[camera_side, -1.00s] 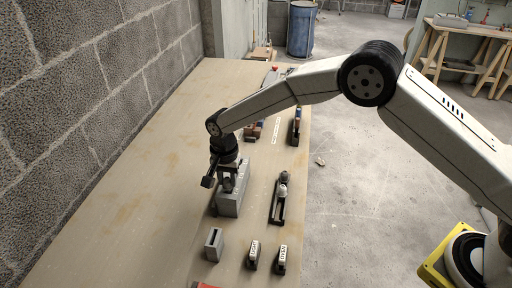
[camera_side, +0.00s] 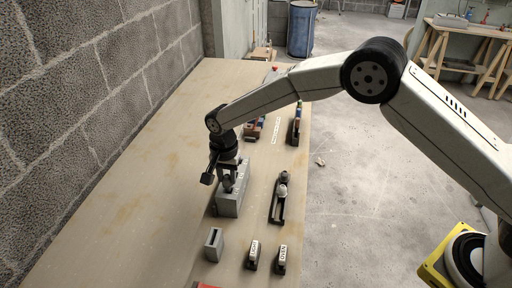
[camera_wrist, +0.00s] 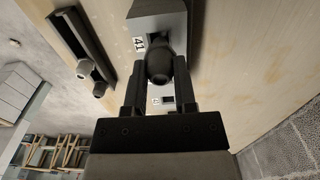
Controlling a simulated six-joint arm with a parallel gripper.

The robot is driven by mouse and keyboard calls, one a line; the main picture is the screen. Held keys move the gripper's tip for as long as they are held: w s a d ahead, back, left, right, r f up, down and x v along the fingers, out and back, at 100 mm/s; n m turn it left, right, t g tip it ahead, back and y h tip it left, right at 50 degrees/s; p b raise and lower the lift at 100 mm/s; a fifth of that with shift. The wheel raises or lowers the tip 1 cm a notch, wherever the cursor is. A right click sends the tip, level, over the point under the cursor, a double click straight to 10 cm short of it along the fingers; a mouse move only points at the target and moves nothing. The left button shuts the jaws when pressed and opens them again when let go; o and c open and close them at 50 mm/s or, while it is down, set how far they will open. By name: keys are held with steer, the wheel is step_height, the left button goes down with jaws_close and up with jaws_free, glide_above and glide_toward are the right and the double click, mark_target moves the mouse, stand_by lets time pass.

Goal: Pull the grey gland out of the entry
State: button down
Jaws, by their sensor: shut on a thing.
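The grey block with the entry (camera_side: 229,205) stands on the bench in the side view; its face also shows at the top of the wrist view (camera_wrist: 160,22), with a white number label beside the gland. My gripper (camera_side: 228,187) points down at the top of this block. In the wrist view its two fingers (camera_wrist: 160,78) are shut on the dark grey gland (camera_wrist: 159,62), one on each side. The gland's lower end meets the block's face, and the seat itself is hidden. In the side view my fingers mostly cover the gland.
A dark rack (camera_side: 277,208) with two glands stands right of the block. A small grey slotted block (camera_side: 214,244) and two dark labelled blocks, one (camera_side: 253,255) left of the other (camera_side: 281,260), stand nearer. Other parts lie farther back. The bench's left side is clear, beside the wall.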

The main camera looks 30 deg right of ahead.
steer(key=shift+r, duration=0.95)
steer(key=shift+r, duration=0.3)
steer(key=shift+r, duration=0.75)
steer(key=shift+r, duration=0.35)
